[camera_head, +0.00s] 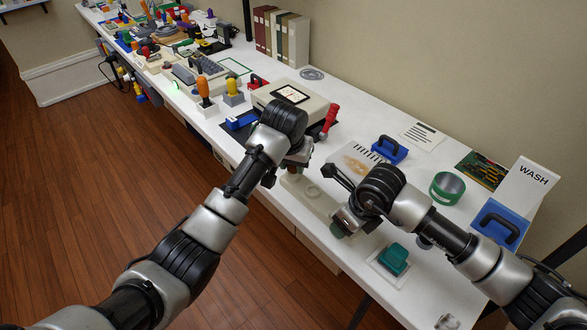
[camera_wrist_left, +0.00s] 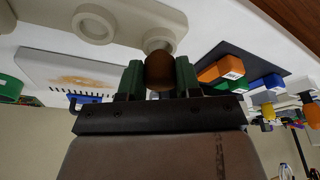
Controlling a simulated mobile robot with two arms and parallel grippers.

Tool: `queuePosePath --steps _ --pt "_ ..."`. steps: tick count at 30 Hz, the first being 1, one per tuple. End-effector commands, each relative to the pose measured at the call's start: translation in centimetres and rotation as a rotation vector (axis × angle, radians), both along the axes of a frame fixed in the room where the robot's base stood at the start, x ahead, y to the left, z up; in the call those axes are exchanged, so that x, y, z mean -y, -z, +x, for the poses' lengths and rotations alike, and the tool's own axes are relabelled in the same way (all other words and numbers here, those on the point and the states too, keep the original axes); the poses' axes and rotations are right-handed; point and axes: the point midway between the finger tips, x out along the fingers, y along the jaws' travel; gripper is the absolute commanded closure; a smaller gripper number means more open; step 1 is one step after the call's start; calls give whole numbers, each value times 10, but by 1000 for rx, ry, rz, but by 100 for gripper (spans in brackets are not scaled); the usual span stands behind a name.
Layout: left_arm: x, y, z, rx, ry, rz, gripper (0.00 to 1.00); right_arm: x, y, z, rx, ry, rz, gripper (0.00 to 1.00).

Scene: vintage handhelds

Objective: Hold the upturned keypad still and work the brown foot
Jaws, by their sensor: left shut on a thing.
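The upturned keypad (camera_head: 312,198) is a pale beige slab lying on the white worktop, below my two wrists in the head view. In the left wrist view the keypad (camera_wrist_left: 135,14) shows at the top, with pale round feet. The brown foot (camera_wrist_left: 160,66) is between the green fingers of my left gripper (camera_wrist_left: 159,78), which is shut on it, next to a pale round seat on the keypad. In the head view my left gripper (camera_head: 292,172) is mostly hidden under its wrist. My right gripper (camera_head: 341,227) is at the keypad's near right end; its jaw opening cannot be made out.
A teal block (camera_head: 393,259) sits on a white pad at the front. A red-handled device (camera_head: 290,103) stands behind my left wrist.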

Motion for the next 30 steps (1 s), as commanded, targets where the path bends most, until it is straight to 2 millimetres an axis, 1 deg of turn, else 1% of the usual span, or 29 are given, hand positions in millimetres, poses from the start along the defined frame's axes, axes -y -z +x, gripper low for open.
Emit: queuePosePath --steps 1,8,24,30 --pt "0 0 0 1 0 0 100 1 6 -3 -14 -1 -7 93" --pt "0 -4 0 1 0 0 100 1 6 -4 -14 -1 -7 93" --pt "0 -35 0 2 -1 -1 100 1 6 -4 -14 -1 -9 93" --pt "0 -40 0 0 -1 0 100 1 6 -4 -14 -1 -9 93"
